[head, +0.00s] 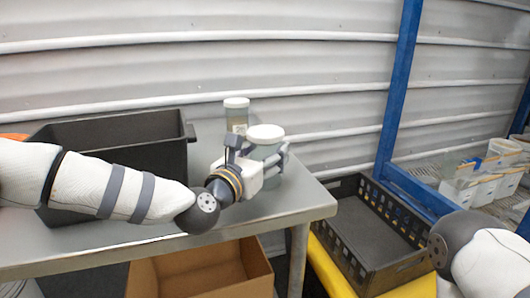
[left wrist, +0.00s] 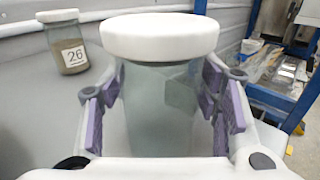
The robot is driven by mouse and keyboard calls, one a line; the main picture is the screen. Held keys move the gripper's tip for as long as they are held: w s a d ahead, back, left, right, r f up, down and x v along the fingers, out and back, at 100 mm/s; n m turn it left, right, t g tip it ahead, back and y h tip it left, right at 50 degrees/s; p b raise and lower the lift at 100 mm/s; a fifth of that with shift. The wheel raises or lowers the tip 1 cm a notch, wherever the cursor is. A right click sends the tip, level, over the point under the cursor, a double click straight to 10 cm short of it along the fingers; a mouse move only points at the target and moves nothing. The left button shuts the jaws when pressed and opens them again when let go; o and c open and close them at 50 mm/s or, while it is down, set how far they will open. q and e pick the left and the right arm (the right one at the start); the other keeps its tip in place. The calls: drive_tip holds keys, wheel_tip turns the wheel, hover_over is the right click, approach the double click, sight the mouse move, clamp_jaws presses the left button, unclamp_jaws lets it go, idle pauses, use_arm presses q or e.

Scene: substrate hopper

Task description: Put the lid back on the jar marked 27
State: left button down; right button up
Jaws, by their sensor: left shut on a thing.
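A greenish translucent jar (head: 264,153) with a wide white lid (head: 266,133) on top stands near the right end of the grey table. In the left wrist view the jar body (left wrist: 160,110) is upright between the purple-padded fingers, under the white lid (left wrist: 160,37). My left gripper (head: 260,157) is shut on this jar, its fingers below the lid. No number shows on its visible side. I cannot tell how firmly the lid sits. Behind it, a smaller lidded jar (head: 237,118) holds brown material; the left wrist view shows it marked 26 (left wrist: 70,55). My right gripper is out of view.
A black bin (head: 140,156) stands on the grey table (head: 310,203), left of the jars. A black crate (head: 410,266) lies to the right, below table height. A cardboard box (head: 205,285) is under the table. A blue-framed rack (head: 400,85) with small containers stands at right.

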use_arm(q)
drive_tip(key=c, duration=1)
unclamp_jaws()
drive_tip(key=shift+f, duration=0.3)
drive_tip(key=o, duration=0.4)
drive_tip(key=shift+r, duration=0.1)
drive_tip(key=shift+o, duration=0.2)
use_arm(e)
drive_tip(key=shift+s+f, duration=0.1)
use_arm(q)
drive_tip(key=shift+r, duration=0.2)
drive_tip(key=shift+s+a+r, duration=0.15)
drive_tip(key=shift+s, duration=0.05)
drive_tip(key=p+v, duration=0.1)
drive_tip(key=v, duration=1)
drive_tip(key=shift+s+a, duration=0.1)
drive_tip(key=shift+s, duration=0.2)
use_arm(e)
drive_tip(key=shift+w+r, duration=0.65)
